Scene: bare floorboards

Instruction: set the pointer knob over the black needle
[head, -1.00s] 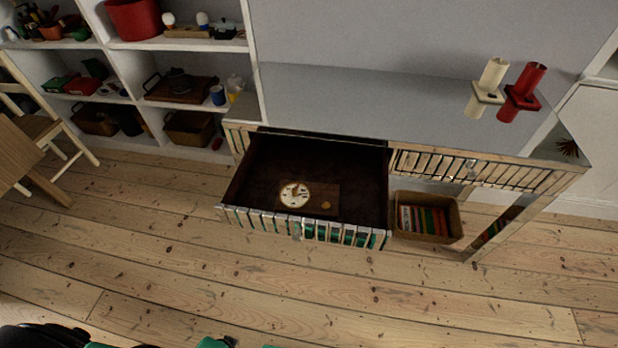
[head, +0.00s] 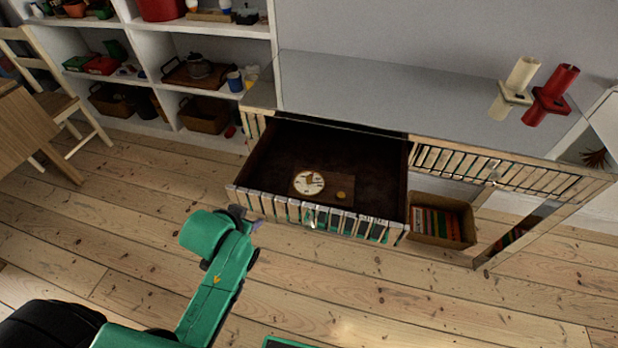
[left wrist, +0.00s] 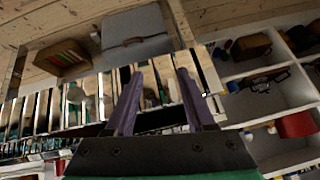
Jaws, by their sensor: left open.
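A round pale dial (head: 309,183) sits on a small brown board (head: 328,182) inside the open drawer (head: 285,152). Small brown and dark marks show on its face; I cannot tell the pointer from the black needle at this size. A small yellowish round knob (head: 341,195) is on the board to the right of the dial. My left gripper (head: 254,222) is open and empty, outside the drawer near its front left corner. In the left wrist view its two purple fingers (left wrist: 160,78) are spread, with the slatted furniture behind them. My right gripper is not in view.
The drawer's slatted front (head: 320,217) stands out from a mirrored cabinet (head: 400,98). A basket of books (head: 440,222) is right of the drawer.

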